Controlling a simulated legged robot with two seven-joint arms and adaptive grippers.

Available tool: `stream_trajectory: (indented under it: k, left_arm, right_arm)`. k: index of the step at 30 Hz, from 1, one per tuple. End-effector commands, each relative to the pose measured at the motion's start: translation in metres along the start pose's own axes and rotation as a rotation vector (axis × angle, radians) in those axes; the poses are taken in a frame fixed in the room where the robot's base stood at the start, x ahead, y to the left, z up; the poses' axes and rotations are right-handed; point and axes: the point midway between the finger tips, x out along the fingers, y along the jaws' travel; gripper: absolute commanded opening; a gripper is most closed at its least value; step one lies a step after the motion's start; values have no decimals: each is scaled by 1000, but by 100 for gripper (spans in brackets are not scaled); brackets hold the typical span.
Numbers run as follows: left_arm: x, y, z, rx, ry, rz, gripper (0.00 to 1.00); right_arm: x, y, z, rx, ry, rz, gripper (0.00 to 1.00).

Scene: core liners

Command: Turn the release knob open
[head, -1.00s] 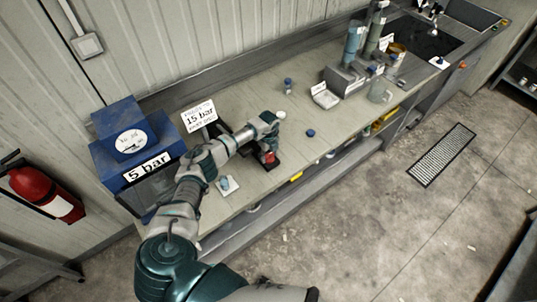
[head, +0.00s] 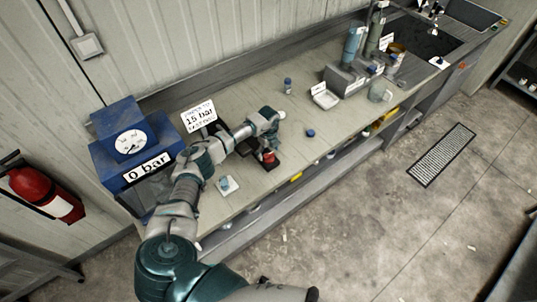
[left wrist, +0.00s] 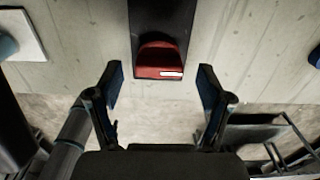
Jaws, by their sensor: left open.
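The red release knob (head: 268,156) sits on a black base at the bench's front part. The left wrist view shows the knob (left wrist: 160,60) up close, with a white mark on its right half. My left gripper (left wrist: 161,80) is open and empty. Its two fingers are spread to either side of the knob in that picture, apart from it. In the head view my left arm's end (head: 266,122) is above and behind the knob, and its fingers are hard to make out. The blue pressure box (head: 135,155) has a dial and reads "0 bar". My right gripper is not in view.
A "15 bar" sign (head: 198,115) stands behind the arm. A white pad (head: 228,185) with a small blue item lies left of the knob. A blue cap (head: 310,133), a small bottle (head: 288,86) and a white tray (head: 325,96) are to the right. Bench space right of the knob is mostly clear.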

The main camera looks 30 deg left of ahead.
Motion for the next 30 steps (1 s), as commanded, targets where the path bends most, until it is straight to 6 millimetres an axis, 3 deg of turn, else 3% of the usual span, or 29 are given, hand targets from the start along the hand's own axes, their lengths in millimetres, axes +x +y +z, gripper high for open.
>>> stream_trajectory:
  k: [6, 12, 18, 30]
  left_arm:
    - [-52, -2, 1, 0, -1, -4, 79]
    - [-84, -2, 2, 0, 0, -2, 79]
    - [-96, -1, 1, 0, 1, 0, 79]
    - [-96, -1, 1, -1, 1, -1, 79]
  right_arm:
    - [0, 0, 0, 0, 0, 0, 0]
    - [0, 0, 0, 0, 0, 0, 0]
    - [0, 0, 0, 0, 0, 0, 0]
    - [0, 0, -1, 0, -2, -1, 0]
